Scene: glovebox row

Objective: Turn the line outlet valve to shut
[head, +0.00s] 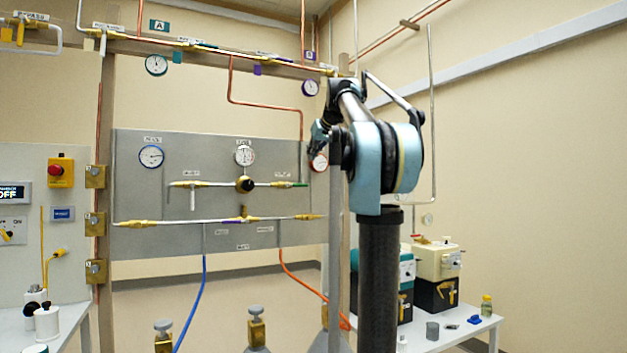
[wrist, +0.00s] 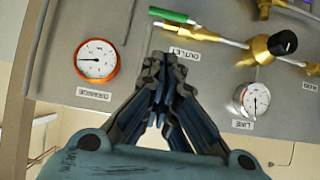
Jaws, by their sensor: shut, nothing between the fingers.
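The line outlet valve has a green lever (head: 299,184) at the right end of the upper pipe on the grey panel. In the wrist view the green lever (wrist: 172,15) lies roughly parallel to its pipe, beside a brass body (wrist: 172,32) and above the OUTLET label (wrist: 184,54). My gripper (wrist: 162,68) is shut and empty, its fingertips below the lever in the picture and apart from it. In the head view my gripper (head: 319,133) is near the panel's upper right corner, partly hidden by my arm.
An orange-rimmed gauge (wrist: 97,60) is left of the fingertips. The LINE gauge (wrist: 251,98) and a black-knobbed brass regulator (wrist: 282,44) are to the right. A grey upright post (head: 336,240) stands by the panel's right edge. A bench (head: 465,333) with equipment stands at right.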

